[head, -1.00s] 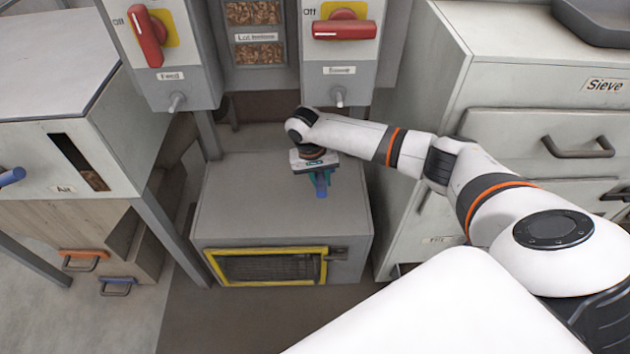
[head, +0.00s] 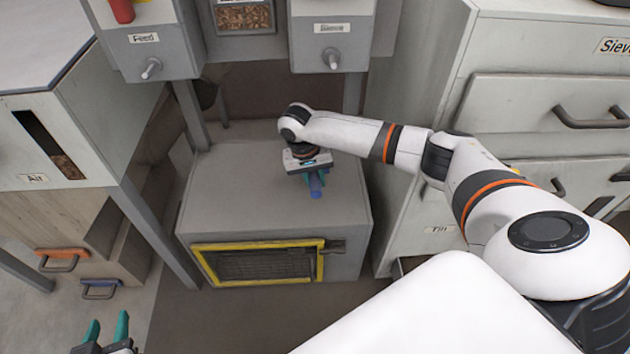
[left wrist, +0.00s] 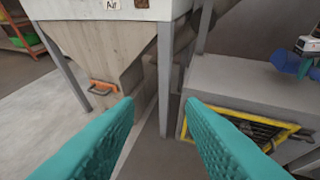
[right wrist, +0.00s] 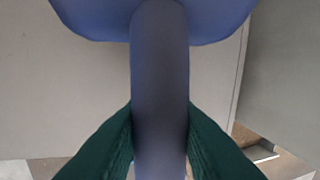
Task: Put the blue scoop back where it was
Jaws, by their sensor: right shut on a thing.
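The blue scoop (head: 317,188) is held in my right gripper (head: 312,183) above the top of the grey box, toward its right part. In the right wrist view the scoop's handle (right wrist: 160,70) runs between the two dark green fingers, which press on both sides of it. The scoop's wider part (right wrist: 95,18) shows at the top edge. Part of the scoop also shows in the left wrist view (left wrist: 286,63). I cannot tell whether it touches the box. My left gripper (head: 107,328) is open and empty, low at the left.
The grey box (head: 225,190) has a yellow-framed grille on its front. Switch housings (head: 145,45) and legs stand behind it. An orange handle (head: 60,260) and a blue handle (head: 101,290) are at the lower left. The Sieve cabinet (head: 540,60) is at right. The box's left top is clear.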

